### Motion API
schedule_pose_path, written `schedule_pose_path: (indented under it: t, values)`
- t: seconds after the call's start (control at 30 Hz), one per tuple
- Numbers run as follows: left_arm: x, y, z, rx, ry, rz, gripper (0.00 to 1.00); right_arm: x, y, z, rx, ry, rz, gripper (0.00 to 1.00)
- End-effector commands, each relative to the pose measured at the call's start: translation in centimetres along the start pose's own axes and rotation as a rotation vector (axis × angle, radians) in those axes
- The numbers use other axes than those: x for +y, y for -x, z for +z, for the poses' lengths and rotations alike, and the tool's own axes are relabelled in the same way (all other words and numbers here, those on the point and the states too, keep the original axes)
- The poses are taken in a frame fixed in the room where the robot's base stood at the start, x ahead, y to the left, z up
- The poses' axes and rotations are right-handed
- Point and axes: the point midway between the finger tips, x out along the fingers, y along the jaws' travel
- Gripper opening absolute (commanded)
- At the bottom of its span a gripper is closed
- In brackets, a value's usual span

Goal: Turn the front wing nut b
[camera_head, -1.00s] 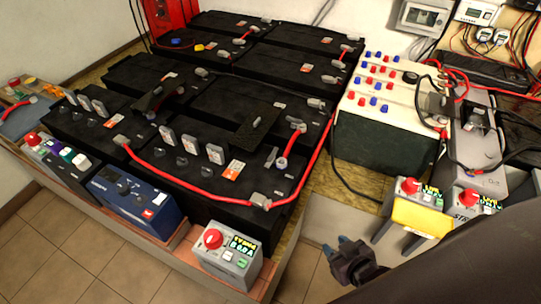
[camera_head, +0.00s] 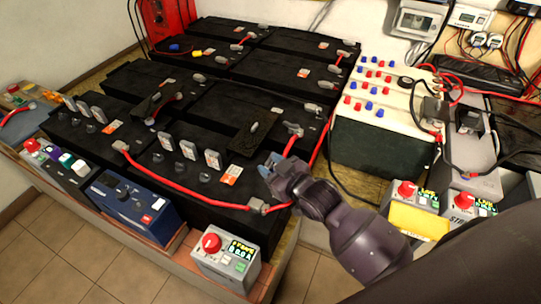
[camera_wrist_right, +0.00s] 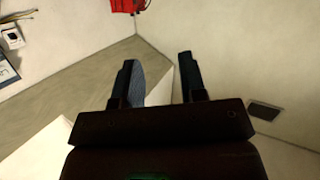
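The front black battery (camera_head: 190,195) has a red cable (camera_head: 175,190) running along its top, with grey terminal fittings at its ends. One fitting (camera_head: 258,207) sits at the battery's front right corner and another (camera_head: 293,130) farther back. Which one is front wing nut b I cannot tell, as the wings are too small to make out. My right gripper (camera_head: 267,168) is above the right part of the front battery, between these fittings, and touches neither as far as I can see. In the right wrist view its two fingers (camera_wrist_right: 158,65) stand apart with nothing between them. My left gripper is not in view.
Upright grey caps (camera_head: 188,150) and a black plate (camera_head: 255,132) stand on the batteries near my right gripper. A blue meter box (camera_head: 128,205) and a grey box with a red knob (camera_head: 225,258) line the front edge. A white-topped unit (camera_head: 385,110) stands to the right.

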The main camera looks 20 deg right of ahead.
Motion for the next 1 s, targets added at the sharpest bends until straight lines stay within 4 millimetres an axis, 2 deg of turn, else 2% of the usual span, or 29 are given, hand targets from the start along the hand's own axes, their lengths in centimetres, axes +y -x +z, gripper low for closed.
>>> schedule_pose_path:
  t: [0.03,0.2,0.4,0.6,0.7,0.83,1.0]
  values:
    - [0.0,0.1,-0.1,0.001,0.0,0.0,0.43,-0.1,-1.5,-1.8,0.018,0.016,-0.025,0.38]
    - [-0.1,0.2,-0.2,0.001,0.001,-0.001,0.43,-0.7,-5.6,-5.8,0.013,0.019,-0.108,0.38]
    - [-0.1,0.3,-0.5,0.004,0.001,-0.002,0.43,-0.9,-9.9,-9.5,-0.072,-0.027,-0.185,0.38]
    - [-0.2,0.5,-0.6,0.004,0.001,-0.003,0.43,0.3,-13.4,-12.0,-0.25,-0.129,-0.205,0.38]
    - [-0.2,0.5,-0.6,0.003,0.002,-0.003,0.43,1.5,-14.6,-12.6,-0.373,-0.211,-0.178,0.38]
    - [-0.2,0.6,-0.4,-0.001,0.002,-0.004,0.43,3.7,-15.4,-12.4,-0.563,-0.352,-0.096,0.38]
    - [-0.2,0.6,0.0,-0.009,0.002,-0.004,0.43,6.3,-14.5,-9.6,-0.824,-0.572,0.073,0.38]
